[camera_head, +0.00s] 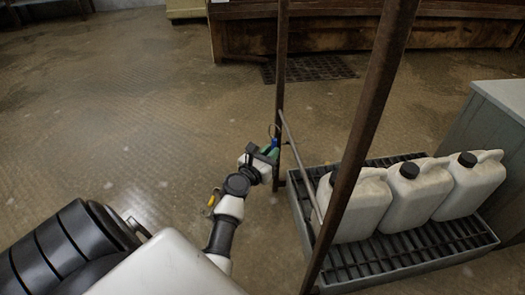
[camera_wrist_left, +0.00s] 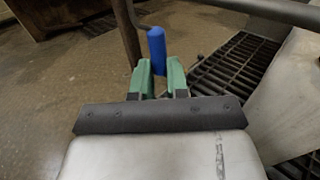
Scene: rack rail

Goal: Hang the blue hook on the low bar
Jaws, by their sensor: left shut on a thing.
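The blue hook has a blue grip (camera_wrist_left: 157,46) with a thin curved metal wire above it. The low bar (camera_head: 298,158) is a thin grey rod between two rusty posts. A bar also crosses the upper right of the left wrist view (camera_wrist_left: 275,12). I cannot tell whether the wire touches the bar. My right gripper is out of view.
A thin rusty post (camera_head: 281,60) stands close beside my left gripper, and a thicker one (camera_head: 365,115) stands to the right. Several white jugs (camera_head: 408,195) stand on a grated tray (camera_head: 400,273) behind the bar. Floor to the left is clear.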

